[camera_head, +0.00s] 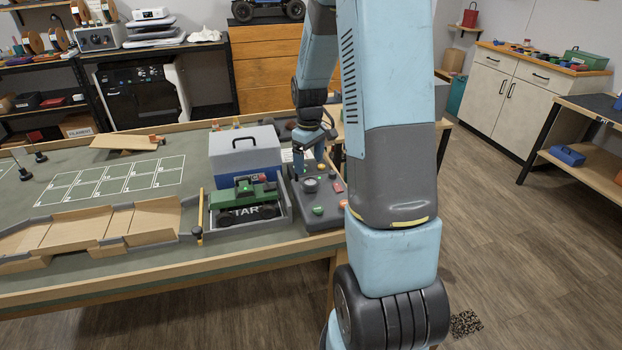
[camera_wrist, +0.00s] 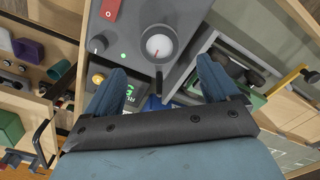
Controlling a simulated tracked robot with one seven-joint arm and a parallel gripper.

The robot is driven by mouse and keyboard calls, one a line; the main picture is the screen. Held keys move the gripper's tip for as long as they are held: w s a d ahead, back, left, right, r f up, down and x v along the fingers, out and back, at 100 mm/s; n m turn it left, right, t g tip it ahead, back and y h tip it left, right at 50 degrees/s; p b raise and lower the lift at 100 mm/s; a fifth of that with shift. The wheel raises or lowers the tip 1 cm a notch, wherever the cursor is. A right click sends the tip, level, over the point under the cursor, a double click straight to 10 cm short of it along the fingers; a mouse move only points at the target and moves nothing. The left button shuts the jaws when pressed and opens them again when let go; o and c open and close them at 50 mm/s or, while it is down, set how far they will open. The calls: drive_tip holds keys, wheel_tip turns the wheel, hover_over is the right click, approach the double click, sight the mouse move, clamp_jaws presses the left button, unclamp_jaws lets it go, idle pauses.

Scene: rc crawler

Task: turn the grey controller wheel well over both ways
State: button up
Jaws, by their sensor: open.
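The grey controller wheel (camera_wrist: 158,45) is a round knob with a lighter cap and a small red mark, on the grey controller box (camera_wrist: 130,28). In the head view the wheel (camera_head: 310,185) sits on the sloping top of the box (camera_head: 328,212) at the table's right end. My gripper (camera_wrist: 161,70) is open, with nothing between its blue fingers. In the wrist view the wheel shows beyond the fingertips, near the middle of the gap. In the head view my gripper (camera_head: 311,162) is over the back part of the box; I cannot tell whether it touches the wheel.
A green crawler (camera_head: 246,197) stands in a grey start bay left of the controller. A blue box with a grey lid (camera_head: 243,142) stands behind it.

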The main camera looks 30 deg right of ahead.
sight(312, 180)
wheel_tip(312, 180, down, 7)
drive_tip(key=shift+f, duration=0.15)
drive_tip(key=shift+c, duration=0.4)
drive_tip(key=c, duration=0.9)
drive_tip(key=shift+d, duration=0.45)
drive_tip(key=shift+c, duration=0.2)
drive_tip(key=shift+a, duration=0.3)
drive_tip(key=shift+w+a, duration=0.25)
drive_tip(key=shift+a, duration=0.05)
